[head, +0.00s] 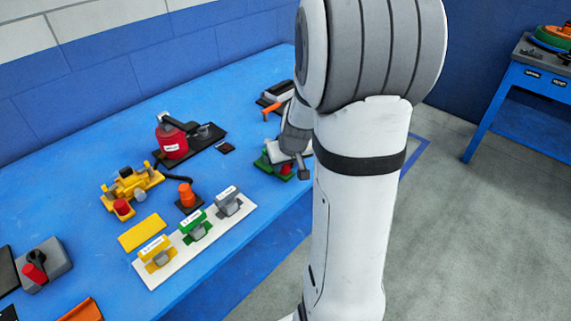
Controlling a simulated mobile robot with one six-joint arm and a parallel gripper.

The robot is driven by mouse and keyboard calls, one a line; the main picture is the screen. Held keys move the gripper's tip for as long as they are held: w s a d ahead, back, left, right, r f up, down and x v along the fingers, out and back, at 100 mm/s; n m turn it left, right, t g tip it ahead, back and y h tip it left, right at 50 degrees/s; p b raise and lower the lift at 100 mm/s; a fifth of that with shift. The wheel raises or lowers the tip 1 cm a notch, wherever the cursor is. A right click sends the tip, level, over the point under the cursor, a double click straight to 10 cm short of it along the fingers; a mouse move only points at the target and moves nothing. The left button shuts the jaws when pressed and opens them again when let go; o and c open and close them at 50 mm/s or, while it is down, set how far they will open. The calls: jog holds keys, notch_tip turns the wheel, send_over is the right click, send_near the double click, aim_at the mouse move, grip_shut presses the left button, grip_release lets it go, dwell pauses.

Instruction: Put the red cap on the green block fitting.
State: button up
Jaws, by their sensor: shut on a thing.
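The green block fitting (268,163) stands near the right edge of the blue table, partly hidden by my arm. A small red piece, which looks like the red cap (287,170), shows at its lower front. My gripper (289,158) is over the fitting, close to the red piece. Its fingers are mostly hidden behind my wrist and forearm, but it is shut on the cap. I cannot tell whether the cap is fully seated or only touching the fitting.
A white strip (150,281) with yellow, green and grey labelled pieces lies at the table's front. A yellow fitting (130,185), orange piece (186,194), red canister (172,142) and grey block (47,258) stand to the left. An orange-handled item (271,112) is behind my gripper.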

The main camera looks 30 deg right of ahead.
jog(key=shift+f, duration=0.1)
dwell(0.3)
jog(key=o, duration=1)
jog(key=shift+o, duration=0.7)
jog(key=shift+o, duration=1.2)
jog(key=shift+r+p, duration=2.6)
jog(key=shift+r, duration=1.2)
